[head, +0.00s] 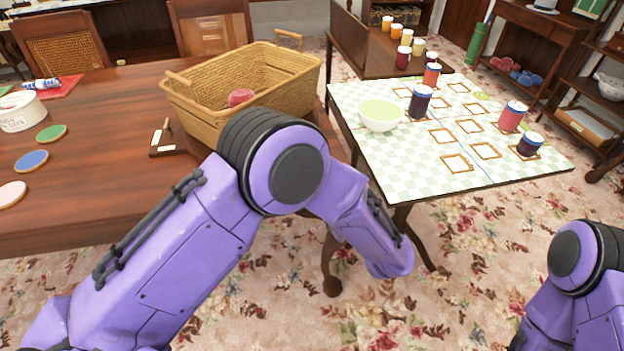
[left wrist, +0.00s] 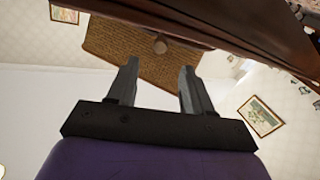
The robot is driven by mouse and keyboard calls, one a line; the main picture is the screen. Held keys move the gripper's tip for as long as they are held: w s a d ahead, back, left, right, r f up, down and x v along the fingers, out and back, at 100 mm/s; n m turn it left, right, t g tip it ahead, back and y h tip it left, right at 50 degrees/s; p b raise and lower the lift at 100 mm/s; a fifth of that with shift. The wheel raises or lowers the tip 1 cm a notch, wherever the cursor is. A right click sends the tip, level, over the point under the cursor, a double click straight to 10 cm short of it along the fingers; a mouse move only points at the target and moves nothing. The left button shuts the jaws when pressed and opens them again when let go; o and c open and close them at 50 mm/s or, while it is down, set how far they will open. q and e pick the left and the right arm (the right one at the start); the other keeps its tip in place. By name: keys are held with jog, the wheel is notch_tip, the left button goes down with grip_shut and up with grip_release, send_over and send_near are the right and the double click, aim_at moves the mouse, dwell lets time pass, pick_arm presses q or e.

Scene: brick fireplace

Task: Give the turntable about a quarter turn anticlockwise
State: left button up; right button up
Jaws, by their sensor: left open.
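I cannot make out a turntable in either view. In the left wrist view my left gripper (left wrist: 157,72) is open, with nothing between its two dark fingers.
The wooden table (head: 110,185) holds a wicker basket (head: 285,82) with a red item (head: 241,97), a white tub (head: 18,112) and coloured discs. The checked table (head: 400,155) holds a pale bowl (head: 381,115), jars and small square frames. Flowered carpet lies between.

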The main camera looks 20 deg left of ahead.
pick_arm(q)
jog(key=shift+s+d, duration=0.25)
jog(key=shift+d, duration=0.1)
pick_arm(e)
jog(key=shift+c, duration=0.4)
